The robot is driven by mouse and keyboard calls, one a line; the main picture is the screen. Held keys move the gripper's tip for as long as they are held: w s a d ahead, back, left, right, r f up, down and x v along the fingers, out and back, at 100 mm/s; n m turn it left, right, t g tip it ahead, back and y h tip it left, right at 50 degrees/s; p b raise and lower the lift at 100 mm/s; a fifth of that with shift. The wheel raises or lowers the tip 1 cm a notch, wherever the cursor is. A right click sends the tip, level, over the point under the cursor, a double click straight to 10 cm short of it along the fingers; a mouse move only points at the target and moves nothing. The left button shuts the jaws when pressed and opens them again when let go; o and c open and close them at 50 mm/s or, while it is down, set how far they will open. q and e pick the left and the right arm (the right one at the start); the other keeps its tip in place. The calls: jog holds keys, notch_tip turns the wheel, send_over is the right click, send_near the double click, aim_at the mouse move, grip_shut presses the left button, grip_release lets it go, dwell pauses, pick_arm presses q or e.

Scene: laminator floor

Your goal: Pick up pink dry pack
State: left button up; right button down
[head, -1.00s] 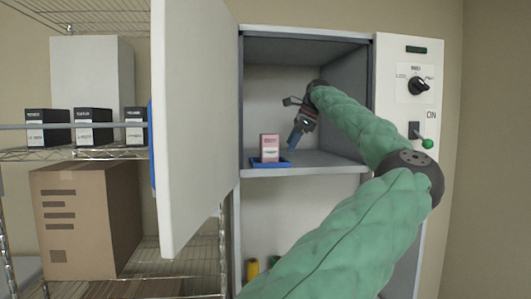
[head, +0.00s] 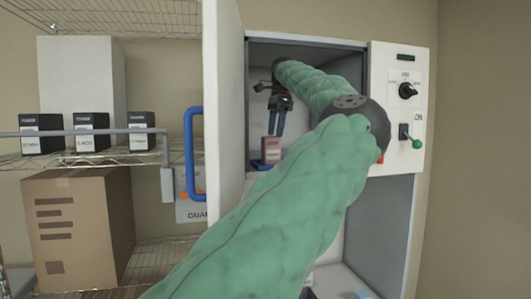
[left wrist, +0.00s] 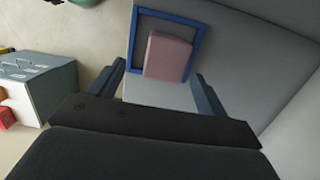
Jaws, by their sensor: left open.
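The pink dry pack (head: 271,150) is a small upright box inside the open cabinet, at the left of its shelf. It stands in a shallow tray with a blue rim (head: 257,165). My left gripper (head: 277,133) is inside the cabinet, just above the pack, fingers pointing down. In the left wrist view the pack (left wrist: 167,57) shows between the open fingers (left wrist: 159,72), a little beyond their tips, within the tray's blue frame (left wrist: 170,15). Nothing is held. My right gripper is not in view.
The open cabinet door (head: 223,110) with a blue handle (head: 190,150) stands left of my arm. The switch panel (head: 398,110) is on the right. A wire rack at left holds several black boxes and a cardboard carton (head: 78,230).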

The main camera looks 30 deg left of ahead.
aim_at(271, 149)
pick_arm(q)
jog(key=shift+s+a+f, duration=0.1)
jog(key=shift+s+a, duration=0.1)
jog(key=shift+s+a+f+p, duration=0.15)
jog(key=shift+a+f+p, duration=0.1)
jog(key=shift+f, duration=0.15)
jog(key=shift+s+a+f+p, duration=0.15)
jog(key=shift+f+p, duration=0.1)
jog(key=shift+f, duration=0.4)
jog(key=shift+w+d+f+p, duration=0.1)
jog(key=shift+w+f+p, duration=0.1)
jog(key=shift+p, duration=0.15)
jog(key=shift+f+p, duration=0.65)
jog(key=shift+p, duration=0.25)
jog(key=f+p, duration=0.1)
jog(key=f, duration=0.1)
jog(key=shift+s+a+f+p, duration=0.2)
jog(key=shift+a+f+p, duration=0.15)
jog(key=shift+w+f, duration=0.15)
jog(key=shift+f, duration=0.3)
jog(key=c, duration=1.2)
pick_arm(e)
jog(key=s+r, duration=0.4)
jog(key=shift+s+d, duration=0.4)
